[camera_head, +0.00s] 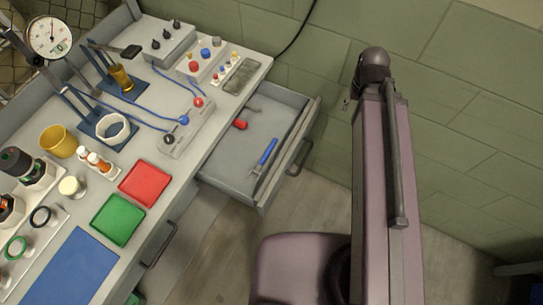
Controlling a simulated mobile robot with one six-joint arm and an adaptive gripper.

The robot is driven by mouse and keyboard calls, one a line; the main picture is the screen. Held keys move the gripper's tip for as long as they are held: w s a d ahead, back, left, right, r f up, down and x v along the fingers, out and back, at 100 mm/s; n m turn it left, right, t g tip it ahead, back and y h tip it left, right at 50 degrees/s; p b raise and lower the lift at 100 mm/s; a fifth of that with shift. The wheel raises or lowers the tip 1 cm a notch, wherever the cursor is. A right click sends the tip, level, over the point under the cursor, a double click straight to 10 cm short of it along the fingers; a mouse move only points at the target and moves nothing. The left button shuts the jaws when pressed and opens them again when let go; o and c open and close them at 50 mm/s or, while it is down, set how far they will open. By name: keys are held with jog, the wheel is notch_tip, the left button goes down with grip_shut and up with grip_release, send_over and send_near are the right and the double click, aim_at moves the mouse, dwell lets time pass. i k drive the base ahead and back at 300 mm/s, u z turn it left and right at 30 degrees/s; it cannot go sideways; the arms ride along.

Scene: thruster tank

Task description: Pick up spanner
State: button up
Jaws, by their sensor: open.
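A tool with a blue handle (267,152) and a grey metal end lies in the open drawer (219,169); it looks like the spanner, but its head is too small to make out surely. It lies at a slant in the front half of the drawer, near the drawer's front wall, with the blue part towards the back right. Nothing covers it. My gripper does not show in this view.
A red-handled tool (240,124) lies further back in the drawer. The drawer handle (299,158) sticks out. The bench above holds a red tray (145,183), a green tray (118,220), a yellow cup (58,141) and cabled instruments. Floor shows below the drawer.

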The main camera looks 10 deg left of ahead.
aim_at(272, 146)
jog(key=z, duration=0.1)
jog(key=k, duration=1.15)
jog(key=u, duration=0.6)
